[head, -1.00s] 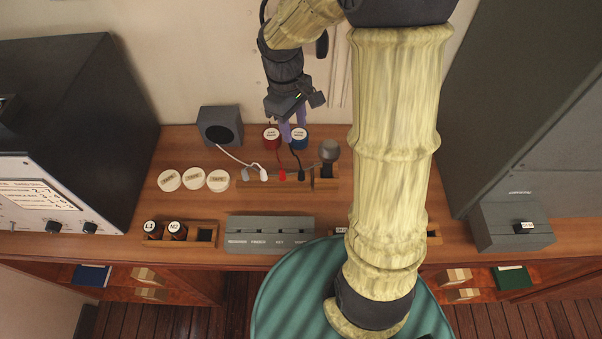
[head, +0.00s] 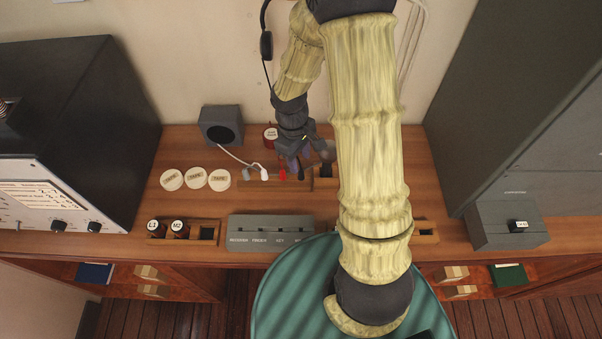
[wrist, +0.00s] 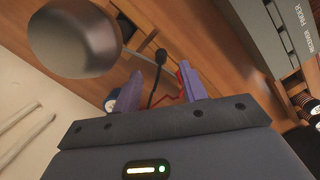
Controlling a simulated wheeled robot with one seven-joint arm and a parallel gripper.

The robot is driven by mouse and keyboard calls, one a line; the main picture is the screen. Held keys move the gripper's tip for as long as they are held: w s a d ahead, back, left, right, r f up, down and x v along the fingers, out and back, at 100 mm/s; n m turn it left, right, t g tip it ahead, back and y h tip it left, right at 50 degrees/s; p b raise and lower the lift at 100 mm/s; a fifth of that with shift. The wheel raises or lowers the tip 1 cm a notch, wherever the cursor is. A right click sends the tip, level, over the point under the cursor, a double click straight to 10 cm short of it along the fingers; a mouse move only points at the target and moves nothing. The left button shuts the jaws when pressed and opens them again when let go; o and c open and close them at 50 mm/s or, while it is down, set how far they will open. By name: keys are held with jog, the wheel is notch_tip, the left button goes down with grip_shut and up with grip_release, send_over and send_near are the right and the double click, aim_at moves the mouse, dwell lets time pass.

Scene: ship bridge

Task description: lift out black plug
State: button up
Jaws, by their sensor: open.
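The black plug (wrist: 160,57) with its dark cord shows in the wrist view between and just beyond the tips of my gripper (wrist: 160,72). Its purple fingers are apart, one on each side of the cord, and nothing is gripped. In the head view my gripper (head: 293,161) is low over the right part of the plug strip (head: 247,184) and mostly hides the black plug. The red plug (head: 283,174) and white plug (head: 264,174) stand in a row to its left. The red cord (wrist: 182,82) passes close to the right finger in the wrist view.
A round grey knob-like head (wrist: 75,38) stands close beside my gripper on a wooden holder (head: 325,184). A red-sided jar (head: 270,134) is behind. White discs (head: 196,179) lie left; a grey labelled box (head: 270,229) is in front.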

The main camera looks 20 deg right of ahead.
aim_at(301, 176)
jog(key=shift+s+d+f+p, duration=0.15)
jog(key=shift+f+p, duration=0.3)
jog(key=shift+f, duration=0.85)
jog(key=shift+s+a+f+p, duration=0.1)
jog(key=shift+f+p, duration=0.35)
jog(key=shift+f, duration=0.85)
grip_shut()
